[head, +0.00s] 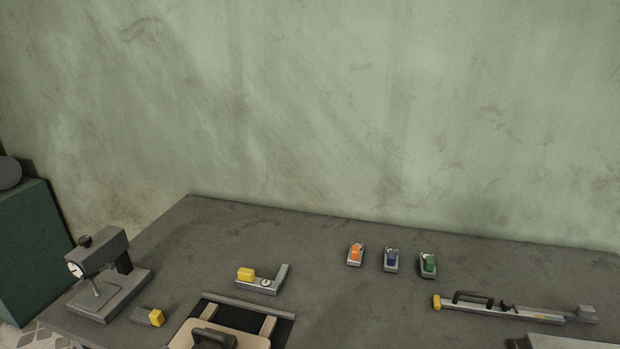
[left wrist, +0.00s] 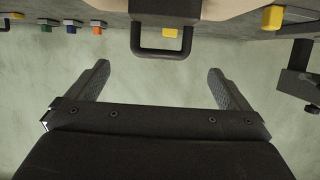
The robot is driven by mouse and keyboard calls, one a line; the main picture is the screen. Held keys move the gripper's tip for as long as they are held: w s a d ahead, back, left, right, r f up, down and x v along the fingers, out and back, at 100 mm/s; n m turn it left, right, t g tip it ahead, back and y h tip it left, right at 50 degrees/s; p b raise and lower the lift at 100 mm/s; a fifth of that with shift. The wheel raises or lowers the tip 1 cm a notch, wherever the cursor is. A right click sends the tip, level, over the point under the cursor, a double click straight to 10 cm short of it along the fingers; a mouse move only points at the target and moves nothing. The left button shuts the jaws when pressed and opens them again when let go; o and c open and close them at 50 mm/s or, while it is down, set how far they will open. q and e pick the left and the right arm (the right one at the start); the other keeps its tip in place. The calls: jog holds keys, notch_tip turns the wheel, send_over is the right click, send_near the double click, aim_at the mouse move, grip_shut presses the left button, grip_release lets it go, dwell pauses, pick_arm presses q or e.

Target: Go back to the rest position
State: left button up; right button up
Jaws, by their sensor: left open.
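My left gripper (left wrist: 158,68) is open in the left wrist view, its two dark fingers wide apart with nothing between them. A black handle (left wrist: 162,52) on a pale wooden piece shows at the top of that view, just past the fingertips and not gripped. In the head view the pale wooden piece (head: 178,341) with its black handle (head: 213,339) sits at the bottom edge, partly cut off, over a dark recessed area. Neither gripper shows in the head view. My right gripper is in neither view.
The grey table (head: 330,300) carries a dial gauge stand (head: 103,280) at left, a yellow block (head: 156,317), a small gauge fixture (head: 262,281), orange (head: 355,253), blue (head: 391,260) and green (head: 428,264) pieces, and a long bar tool (head: 510,308). A green cabinet (head: 35,250) stands at left.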

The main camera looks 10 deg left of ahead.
pick_arm(q)
jog(key=s+d+f+n+g+y, duration=0.15)
jog(key=s+g, duration=0.35)
jog(key=s, duration=0.5)
jog(key=s+d+f+g+y, duration=0.25)
jog(key=s+g, duration=0.25)
jog(key=s, duration=0.5)
notch_tip(320, 180, down, 27)
jog(key=a+g+h+b, duration=0.1)
jog(key=a+g+b, duration=0.1)
jog(key=b, duration=0.1)
jog(key=s+d+f+b, duration=0.1)
jog(key=s+f+b, duration=0.2)
jog(key=s+f, duration=1.2)
notch_tip(320, 180, down, 4)
jog(key=shift+s+f+g+h, duration=0.25)
jog(key=shift+g+h, duration=0.15)
